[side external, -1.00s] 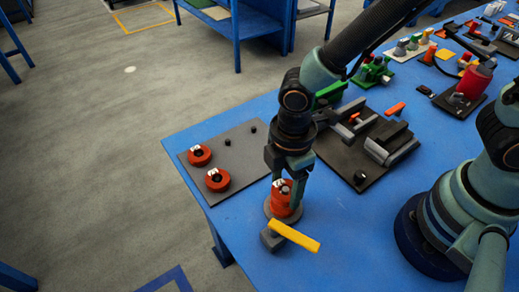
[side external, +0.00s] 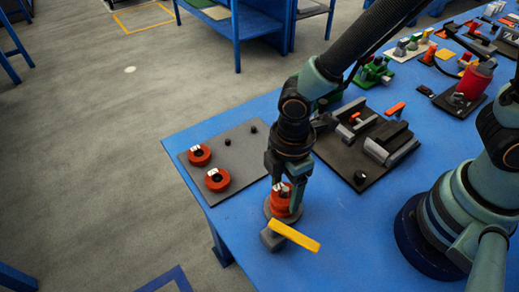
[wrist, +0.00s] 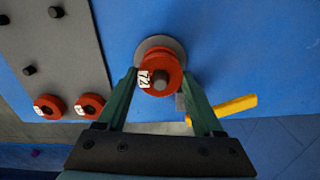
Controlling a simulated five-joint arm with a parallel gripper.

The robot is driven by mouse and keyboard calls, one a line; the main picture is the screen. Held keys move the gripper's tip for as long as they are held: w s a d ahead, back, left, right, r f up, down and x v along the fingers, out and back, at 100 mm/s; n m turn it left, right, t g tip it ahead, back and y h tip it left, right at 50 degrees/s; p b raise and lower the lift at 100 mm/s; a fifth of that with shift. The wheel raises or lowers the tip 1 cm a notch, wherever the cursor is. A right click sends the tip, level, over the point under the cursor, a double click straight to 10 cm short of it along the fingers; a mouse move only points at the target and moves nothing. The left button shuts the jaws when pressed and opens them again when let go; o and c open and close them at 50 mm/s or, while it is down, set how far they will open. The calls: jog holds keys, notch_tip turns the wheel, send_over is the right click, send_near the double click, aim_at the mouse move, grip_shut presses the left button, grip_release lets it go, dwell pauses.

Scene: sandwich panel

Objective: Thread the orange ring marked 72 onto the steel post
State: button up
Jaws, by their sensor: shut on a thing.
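The orange ring marked 72 (wrist: 145,78) is between the fingers of my gripper (wrist: 160,74) in the wrist view, its white label facing the camera. My gripper is shut on it. In the side view the ring (side external: 280,190) sits low, over a round grey base (side external: 268,211) at the table's front corner. The base (wrist: 152,43) shows beyond the ring in the wrist view. More red-orange shows below the held ring, with no clear gap.
A yellow handle (side external: 294,236) on a grey block lies just in front of the base. Two orange rings (side external: 199,155) (side external: 217,180) sit on a dark grey plate (side external: 240,160) to the left. A black fixture plate (side external: 340,165) stands behind to the right.

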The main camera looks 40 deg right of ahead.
aim_at(286, 189)
jog(key=shift+f, duration=0.55)
dwell(0.4)
jog(key=o, duration=1.4)
jog(key=shift+r, duration=0.1)
jog(key=shift+r, duration=5.1)
jog(key=w+d+r+m+t, duration=0.2)
jog(key=d+r+m, duration=0.3)
jog(key=d+m, duration=0.3)
jog(key=w+d+r+m+t, duration=0.2)
jog(key=d+r+m, duration=0.4)
jog(key=d, duration=0.7)
jog(key=shift+m+t, duration=0.8)
jog(key=shift+m, duration=0.4)
